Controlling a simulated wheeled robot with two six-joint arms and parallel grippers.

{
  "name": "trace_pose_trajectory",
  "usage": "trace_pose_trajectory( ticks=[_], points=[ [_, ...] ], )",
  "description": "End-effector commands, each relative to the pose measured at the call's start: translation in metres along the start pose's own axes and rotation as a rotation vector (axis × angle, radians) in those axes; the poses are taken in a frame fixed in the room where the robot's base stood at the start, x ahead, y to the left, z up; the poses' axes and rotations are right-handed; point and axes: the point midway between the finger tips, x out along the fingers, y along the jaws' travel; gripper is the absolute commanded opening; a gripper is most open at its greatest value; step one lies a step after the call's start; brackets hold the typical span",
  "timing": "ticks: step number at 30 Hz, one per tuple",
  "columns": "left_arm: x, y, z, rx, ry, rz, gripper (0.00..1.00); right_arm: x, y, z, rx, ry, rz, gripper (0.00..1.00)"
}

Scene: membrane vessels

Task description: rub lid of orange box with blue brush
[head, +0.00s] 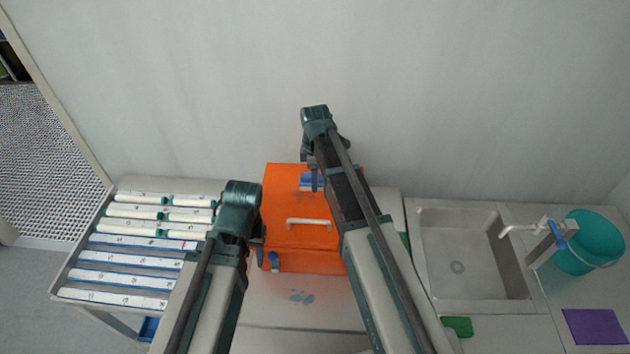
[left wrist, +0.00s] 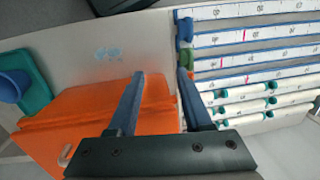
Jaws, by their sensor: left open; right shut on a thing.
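The orange box (head: 283,200) stands against the wall at mid-bench, its lid closed with a white handle (head: 308,222) on it. It also shows in the left wrist view (left wrist: 85,112). My right gripper (head: 313,166) is over the back part of the lid, shut on the blue brush (head: 311,180). The brush is partly hidden by the gripper and arm; I cannot tell whether it touches the lid. My left gripper (head: 258,248) is open and empty at the left edge of the box. Its spread fingers show in the left wrist view (left wrist: 160,75).
A rack of numbered tubes and trays (head: 125,255) stands left of the box. A sink (head: 465,260) with a tap, a teal bucket (head: 585,245), a purple cloth (head: 594,326) and a green sponge (head: 457,326) are on the right. Bluish smudges (head: 301,296) mark the bench in front.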

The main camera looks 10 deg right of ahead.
Motion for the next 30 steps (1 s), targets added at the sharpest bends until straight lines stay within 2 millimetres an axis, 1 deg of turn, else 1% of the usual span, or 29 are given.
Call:
trace_pose_trajectory(
  ticks=[12, 20, 29, 30],
  points=[
    [-0.002, 0.000, 0.000, 0.000, 0.000, 0.000, 0.50, -0.002, 0.033, -0.001, 0.001, 0.000, 0.001, 0.05],
    [-0.001, 0.000, 0.000, 0.000, 0.000, 0.000, 0.50, -0.001, 0.034, -0.002, 0.000, 0.000, 0.000, 0.05],
    [0.002, 0.000, 0.000, 0.000, 0.000, 0.000, 0.50, 0.002, 0.034, -0.017, -0.001, 0.001, 0.000, 0.05],
    [0.002, 0.000, 0.000, 0.000, 0.000, 0.000, 0.50, 0.002, 0.034, -0.017, 0.000, 0.001, 0.000, 0.00]
  ],
)
